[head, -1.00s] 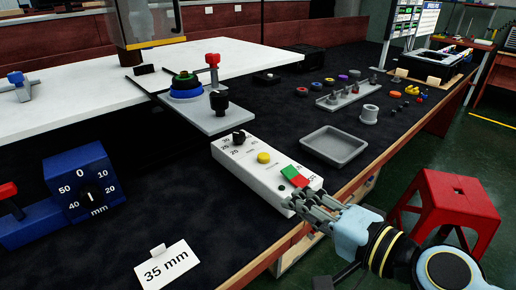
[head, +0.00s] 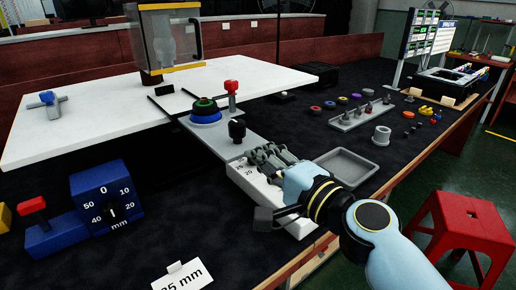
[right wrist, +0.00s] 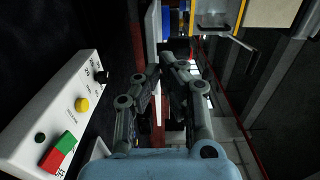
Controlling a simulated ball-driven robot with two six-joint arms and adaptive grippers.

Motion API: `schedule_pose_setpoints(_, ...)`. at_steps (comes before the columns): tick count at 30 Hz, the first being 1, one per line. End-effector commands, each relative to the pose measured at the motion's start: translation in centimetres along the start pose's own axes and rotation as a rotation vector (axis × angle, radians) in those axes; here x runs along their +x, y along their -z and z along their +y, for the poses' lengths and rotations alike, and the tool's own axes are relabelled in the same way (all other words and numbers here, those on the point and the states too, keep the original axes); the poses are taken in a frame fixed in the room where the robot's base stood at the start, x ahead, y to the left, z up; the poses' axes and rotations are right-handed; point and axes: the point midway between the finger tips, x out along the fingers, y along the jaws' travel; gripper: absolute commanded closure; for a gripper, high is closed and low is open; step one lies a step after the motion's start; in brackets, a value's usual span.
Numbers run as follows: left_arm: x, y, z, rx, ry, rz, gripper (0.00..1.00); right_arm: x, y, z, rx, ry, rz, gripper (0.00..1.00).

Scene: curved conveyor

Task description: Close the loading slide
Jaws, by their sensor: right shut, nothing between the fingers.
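The loading slide (head: 222,143) is a grey plate reaching out from the white table edge toward the front. A blue ring (head: 205,119) with a green-rimmed part (head: 205,105) sits on it, and a black knob (head: 237,131) stands near its outer end. My right gripper (head: 262,153) is shut and empty, just to the right of and below the black knob, in front of the control box in the head view. Contact with the slide cannot be made out. My right gripper's fingers also show in the right wrist view (right wrist: 166,72). My left gripper is out of view.
The white control box (head: 258,187) is partly hidden by my right arm; its yellow knob (right wrist: 82,104) shows in the right wrist view. A red-topped post (head: 231,95) stands behind the slide. A grey tray (head: 346,166) lies to the right, a blue dial block (head: 105,198) to the left.

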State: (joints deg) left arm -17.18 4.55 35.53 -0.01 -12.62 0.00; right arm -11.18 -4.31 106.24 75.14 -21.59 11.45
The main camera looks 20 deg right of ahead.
Motion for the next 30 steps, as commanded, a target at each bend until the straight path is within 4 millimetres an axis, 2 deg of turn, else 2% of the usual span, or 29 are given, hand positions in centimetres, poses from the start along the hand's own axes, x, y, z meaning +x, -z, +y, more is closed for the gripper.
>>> schedule_pose_setpoints(5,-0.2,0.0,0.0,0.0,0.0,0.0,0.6,1.1,0.0,0.0,0.0,-0.001,0.0,1.0)
schedule_pose_setpoints(16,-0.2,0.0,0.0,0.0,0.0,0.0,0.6,1.4,0.0,0.1,0.0,0.0,0.001,1.0)
schedule_pose_setpoints(24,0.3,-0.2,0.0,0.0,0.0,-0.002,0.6,5.4,0.1,0.1,0.0,0.002,0.001,1.0)
schedule_pose_setpoints(30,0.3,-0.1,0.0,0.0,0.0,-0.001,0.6,5.8,0.0,0.1,-0.001,-0.001,0.001,1.0)
